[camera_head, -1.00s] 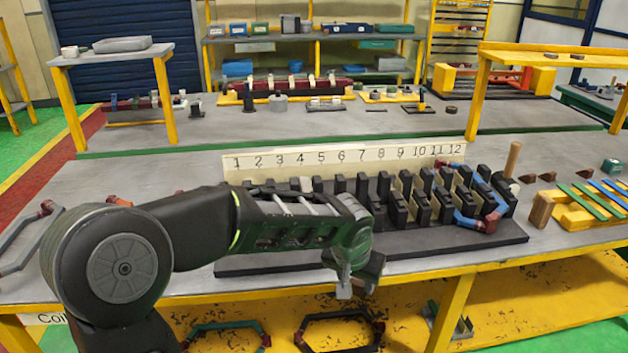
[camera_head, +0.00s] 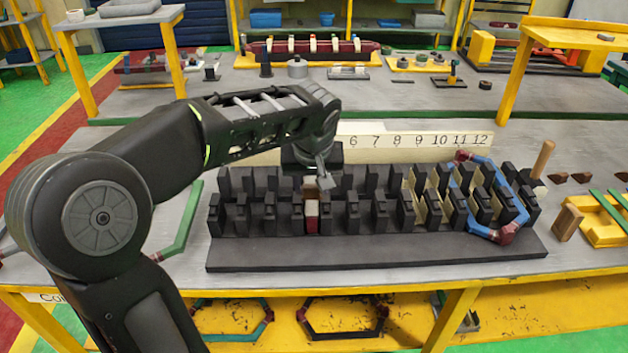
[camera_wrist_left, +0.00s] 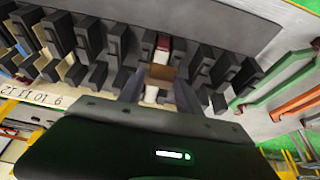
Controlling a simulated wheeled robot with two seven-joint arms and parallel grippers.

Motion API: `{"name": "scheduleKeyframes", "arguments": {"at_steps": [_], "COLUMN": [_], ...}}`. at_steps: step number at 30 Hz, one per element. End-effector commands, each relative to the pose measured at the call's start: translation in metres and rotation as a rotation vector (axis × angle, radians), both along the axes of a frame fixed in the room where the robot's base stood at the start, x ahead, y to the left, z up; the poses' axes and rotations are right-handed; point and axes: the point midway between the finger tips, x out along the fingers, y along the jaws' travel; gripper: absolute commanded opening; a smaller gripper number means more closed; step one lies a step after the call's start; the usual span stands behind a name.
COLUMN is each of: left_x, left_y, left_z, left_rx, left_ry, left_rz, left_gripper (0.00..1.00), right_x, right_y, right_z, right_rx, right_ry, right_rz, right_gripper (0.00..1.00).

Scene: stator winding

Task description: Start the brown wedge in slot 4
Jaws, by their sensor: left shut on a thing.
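The black stator block (camera_head: 380,250) lies on the table with two rows of black teeth. My left gripper (camera_head: 318,184) is over the left-middle of the block, pointing down, shut on the brown wedge. In the left wrist view the brown wedge (camera_wrist_left: 161,72) shows between the two fingertips of the gripper (camera_wrist_left: 160,88), at the mouth of a slot between teeth. A white liner with a dark red piece (camera_head: 311,218) sits in that slot, and it also shows in the wrist view (camera_wrist_left: 163,44). My arm hides the low slot numbers; whether the wedge touches the slot is unclear. My right gripper is not in view.
A blue coil with dark red ends (camera_head: 480,232) sits in the right-hand slots. An upright wooden handle (camera_head: 543,160) and a wooden block (camera_head: 568,222) stand to the right. Dark brown wedges (camera_head: 584,178) lie at far right. The block's front ledge is clear.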

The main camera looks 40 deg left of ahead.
Motion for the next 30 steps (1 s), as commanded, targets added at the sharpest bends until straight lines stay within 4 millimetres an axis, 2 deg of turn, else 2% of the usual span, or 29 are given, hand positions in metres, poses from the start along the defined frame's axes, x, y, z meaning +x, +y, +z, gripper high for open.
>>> {"name": "scheduleKeyframes", "arguments": {"at_steps": [11, 30], "left_x": [0.0, 0.0], "left_y": [0.0, 0.0], "left_z": [-0.012, -0.054], "left_rx": [0.0, 0.0], "left_ry": [0.0, 0.001], "left_rz": [-0.001, -0.002], "left_gripper": [0.0, 0.0], "right_x": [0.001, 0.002], "right_y": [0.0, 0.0], "right_z": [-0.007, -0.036], "right_rx": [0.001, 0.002], "right_ry": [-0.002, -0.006], "right_rz": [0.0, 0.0], "right_gripper": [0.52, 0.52]}}
